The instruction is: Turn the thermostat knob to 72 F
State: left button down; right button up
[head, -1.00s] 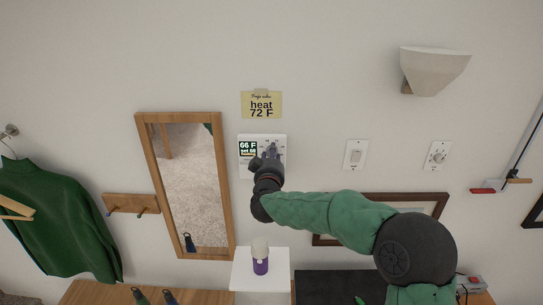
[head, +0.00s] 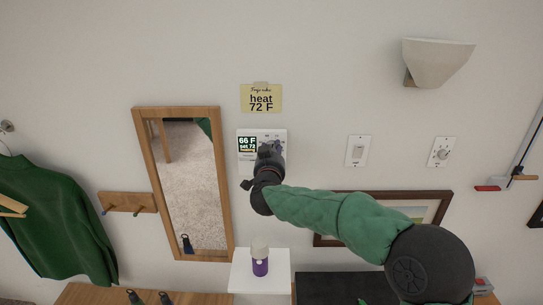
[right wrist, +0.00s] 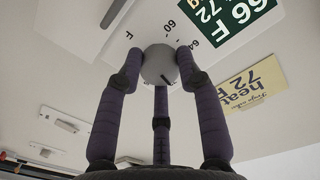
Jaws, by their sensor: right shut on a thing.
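The white thermostat (head: 246,134) is on the wall; its display (head: 247,145) reads 66 F with "set 72" below. In the right wrist view the round grey knob (right wrist: 158,66) has a dark pointer line, with dial marks such as 60 and 64 around it. My right gripper (head: 270,152) is at the thermostat; in the wrist view its fingers (right wrist: 160,72) are closed around the knob's sides. The gripper hides the knob in the head view. A yellow note (head: 261,98) above reads "heat 72 F". My left gripper is not in view.
A light switch (head: 358,151) and a second dial plate (head: 442,152) are on the wall to the right. A wood-framed mirror (head: 226,180) hangs at left. A purple bottle (head: 260,266) stands on a white stand below. A wall lamp (head: 438,60) is upper right.

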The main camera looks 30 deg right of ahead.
jog(key=shift+r+m+b, duration=0.15)
jog(key=shift+m+b, duration=0.35)
jog(key=shift+m, duration=0.6)
jog(key=shift+r, duration=0.1)
jog(key=o, duration=1.1)
jog(key=shift+o, duration=0.2)
jog(key=shift+s, duration=0.1)
jog(key=v, duration=1.2)
